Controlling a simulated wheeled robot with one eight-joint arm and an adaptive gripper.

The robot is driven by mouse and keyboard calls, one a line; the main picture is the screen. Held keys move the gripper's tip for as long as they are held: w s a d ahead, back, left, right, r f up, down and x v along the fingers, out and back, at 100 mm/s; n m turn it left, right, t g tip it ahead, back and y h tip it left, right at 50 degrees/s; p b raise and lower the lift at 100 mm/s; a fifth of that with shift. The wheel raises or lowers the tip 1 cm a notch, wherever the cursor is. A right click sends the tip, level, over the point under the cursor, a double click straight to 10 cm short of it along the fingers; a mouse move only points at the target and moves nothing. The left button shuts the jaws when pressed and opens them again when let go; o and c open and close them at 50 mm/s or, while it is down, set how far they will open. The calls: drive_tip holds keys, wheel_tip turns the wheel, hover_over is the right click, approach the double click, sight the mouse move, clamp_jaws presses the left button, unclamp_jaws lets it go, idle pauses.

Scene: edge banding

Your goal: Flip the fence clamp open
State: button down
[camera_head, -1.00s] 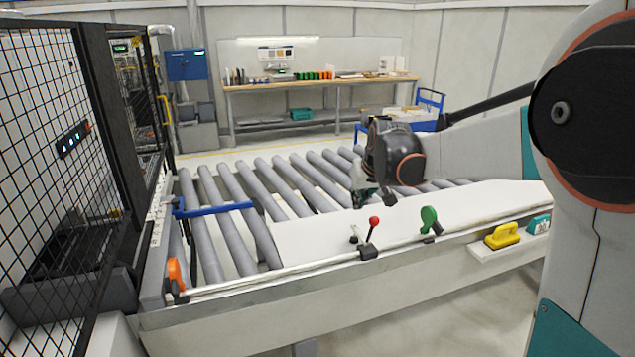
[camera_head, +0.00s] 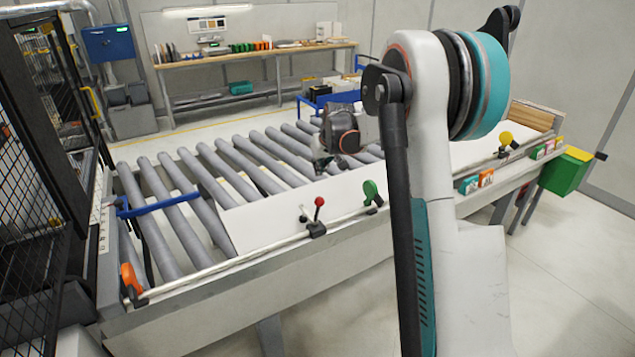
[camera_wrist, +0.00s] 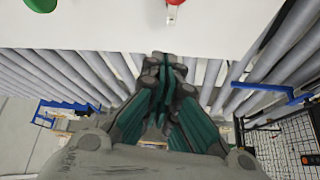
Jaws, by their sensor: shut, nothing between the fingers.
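Several small clamps with coloured handles sit along the front rail of the roller table; I cannot tell which is the fence clamp. One has a red knob (camera_head: 319,201) on an upright lever; this knob also shows at the top edge of the wrist view (camera_wrist: 175,2). One has a green handle (camera_head: 370,188), also in the wrist view's top left corner (camera_wrist: 40,4). An orange one (camera_head: 131,279) is at the left end and a yellow-knobbed one (camera_head: 505,138) at the right. My gripper (camera_head: 322,163) is shut and empty behind the red knob, apart from it; its teal-padded fingers (camera_wrist: 165,62) fill the wrist view's middle.
A white panel (camera_head: 262,222) lies over grey rollers (camera_head: 195,185). A blue bar (camera_head: 160,204) crosses the left rollers. A black mesh guard (camera_head: 40,160) stands at left. My arm hides part of the front rail.

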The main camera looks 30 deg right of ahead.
wheel_tip(320, 180, down, 9)
drive_tip(key=w, duration=0.1)
idle(0.7)
drive_tip(key=shift+a, duration=0.1)
drive_tip(key=shift+f, duration=0.1)
